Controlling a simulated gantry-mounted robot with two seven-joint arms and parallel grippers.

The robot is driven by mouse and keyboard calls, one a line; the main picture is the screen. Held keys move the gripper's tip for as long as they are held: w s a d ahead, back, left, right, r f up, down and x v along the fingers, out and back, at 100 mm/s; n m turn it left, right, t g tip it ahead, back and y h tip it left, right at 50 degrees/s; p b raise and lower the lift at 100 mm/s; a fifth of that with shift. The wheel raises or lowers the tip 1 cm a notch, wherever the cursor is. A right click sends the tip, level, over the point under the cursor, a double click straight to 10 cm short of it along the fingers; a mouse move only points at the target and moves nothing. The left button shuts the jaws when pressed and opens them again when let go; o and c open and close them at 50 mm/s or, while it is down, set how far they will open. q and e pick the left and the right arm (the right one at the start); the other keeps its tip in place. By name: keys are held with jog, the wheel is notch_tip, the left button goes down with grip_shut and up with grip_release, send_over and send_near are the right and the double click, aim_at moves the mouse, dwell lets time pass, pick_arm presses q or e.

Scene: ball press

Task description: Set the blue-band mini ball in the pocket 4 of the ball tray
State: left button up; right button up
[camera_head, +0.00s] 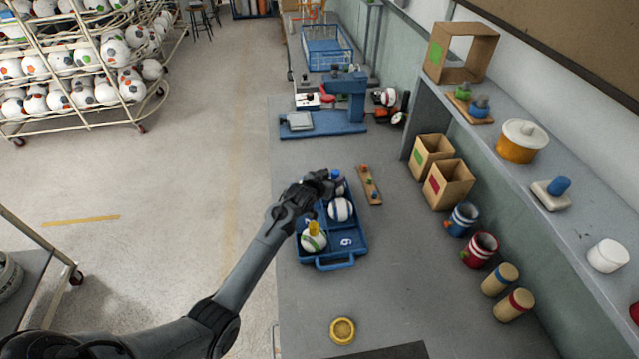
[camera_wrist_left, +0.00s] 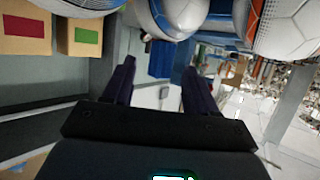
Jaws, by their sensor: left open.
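The blue ball tray (camera_head: 358,247) stands on the bench with its handle toward me. A white ball with blue markings (camera_head: 341,210) sits in it on the right; I take it for the blue-band mini ball, but the band is small. A white ball with green markings (camera_head: 313,242) sits at the near left, a yellow piece at its top. Another ball (camera_head: 341,187) is partly hidden at the far end. My left gripper (camera_head: 328,178) is over the tray's far end, open; in the left wrist view (camera_wrist_left: 160,82) nothing shows between its fingers. Pocket 4's number is not readable.
A narrow board with coloured pegs (camera_head: 369,185) lies right of the tray. A blue press (camera_head: 345,100) stands beyond. Open boxes (camera_head: 448,185), mugs (camera_head: 463,219) and cylinders (camera_head: 514,305) line the right side. A yellow ring (camera_head: 342,331) lies near me. Bench between is clear.

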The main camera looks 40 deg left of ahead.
pick_arm(q)
jog(key=p+v, duration=0.1)
jog(key=v, duration=0.8)
jog(key=shift+r, duration=0.1)
